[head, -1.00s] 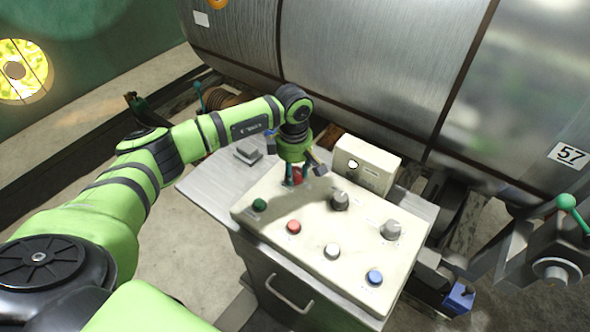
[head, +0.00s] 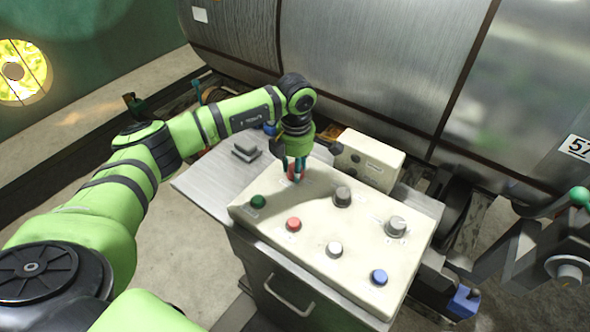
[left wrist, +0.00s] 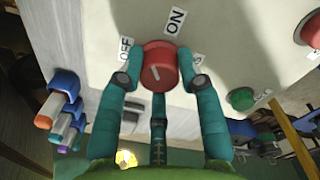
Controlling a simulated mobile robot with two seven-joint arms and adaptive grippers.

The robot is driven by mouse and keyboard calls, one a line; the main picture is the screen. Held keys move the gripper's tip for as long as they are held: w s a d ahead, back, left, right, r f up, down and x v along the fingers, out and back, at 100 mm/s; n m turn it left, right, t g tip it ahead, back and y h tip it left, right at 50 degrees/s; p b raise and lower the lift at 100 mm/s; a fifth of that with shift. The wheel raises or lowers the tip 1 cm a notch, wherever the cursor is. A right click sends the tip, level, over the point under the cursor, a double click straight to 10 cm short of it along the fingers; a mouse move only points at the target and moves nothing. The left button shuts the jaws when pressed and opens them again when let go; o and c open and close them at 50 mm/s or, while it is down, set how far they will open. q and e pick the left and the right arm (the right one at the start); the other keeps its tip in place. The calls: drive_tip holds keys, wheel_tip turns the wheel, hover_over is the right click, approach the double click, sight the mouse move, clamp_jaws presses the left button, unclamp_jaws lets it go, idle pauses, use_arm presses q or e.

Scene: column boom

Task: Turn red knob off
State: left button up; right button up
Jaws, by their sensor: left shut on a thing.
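The red knob (head: 295,174) stands at the far left part of the cream control panel (head: 310,222). My left gripper (head: 294,168) reaches down onto it from above and partly hides it in the head view. In the left wrist view the red knob (left wrist: 158,66) sits between the teal fingers of my left gripper (left wrist: 158,76), which are shut on its sides. A short white mark shows on its face. An ON label (left wrist: 175,20) lies above it and an OFF label (left wrist: 126,48) to its left. My right gripper is in neither view.
The panel also carries a green button (head: 258,201), a red button (head: 293,224), a white button (head: 334,249), a blue button (head: 379,277) and two grey knobs (head: 343,195). A cream box (head: 368,163) stands behind, near a large metal drum (head: 370,60).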

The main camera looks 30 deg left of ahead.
use_arm(q)
drive_tip(key=n+b, duration=0.2)
drive_tip(key=n, duration=0.3)
drive_tip(key=shift+d+f+n, duration=0.1)
drive_tip(key=shift+n, duration=0.2)
drive_tip(key=n+b, duration=0.1)
drive_tip(key=n, duration=0.4)
drive_tip(key=shift+n, duration=0.3)
drive_tip(key=o, duration=1.2)
drive_tip(key=shift+w, duration=0.1)
drive_tip(key=shift+c, duration=0.2)
wheel_tip(320, 180, up, 12)
drive_tip(key=shift+d, duration=0.15)
